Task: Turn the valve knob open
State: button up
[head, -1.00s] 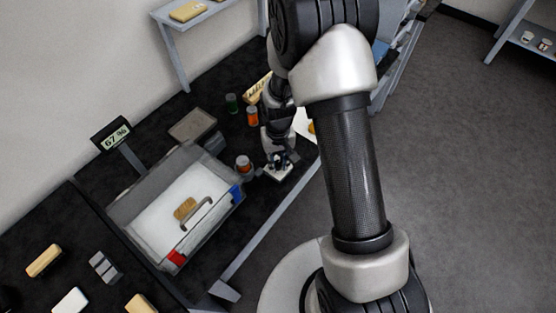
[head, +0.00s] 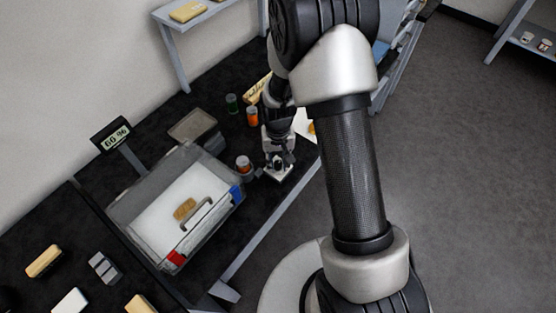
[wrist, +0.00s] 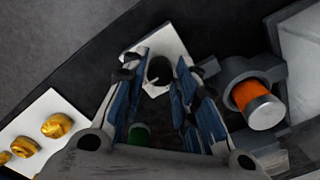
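The valve knob (wrist: 159,70) is a dark round knob on a white plate (wrist: 158,48) in the wrist view. In the head view the plate (head: 279,176) lies near the front edge of the black bench. My gripper (wrist: 157,72) is over the plate, with one blue-padded finger on each side of the knob. The fingers are apart, and a gap seems to show between them and the knob. In the head view my gripper (head: 279,161) mostly covers the knob.
Orange (head: 252,116) and green (head: 232,103) containers stand behind. Gold pieces (wrist: 56,125) lie on a white sheet.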

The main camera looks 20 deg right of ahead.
aim_at(278, 163)
jog(key=o, duration=0.3)
notch_tip(278, 163, up, 12)
dwell(0.7)
dwell(0.3)
jog(key=s+r+t+b, duration=0.1)
jog(key=s+r, duration=0.3)
jog(key=r, duration=0.3)
jog(key=s+r+t, duration=0.1)
jog(key=s+r, duration=0.3)
jog(key=r, duration=0.2)
jog(key=s+r+n+t+b, duration=0.1)
jog(key=s+r, duration=0.4)
jog(key=s, duration=0.8)
jog(key=shift+s+n+t, duration=0.3)
jog(key=shift+n+t, duration=0.2)
jog(key=shift+t, duration=0.3)
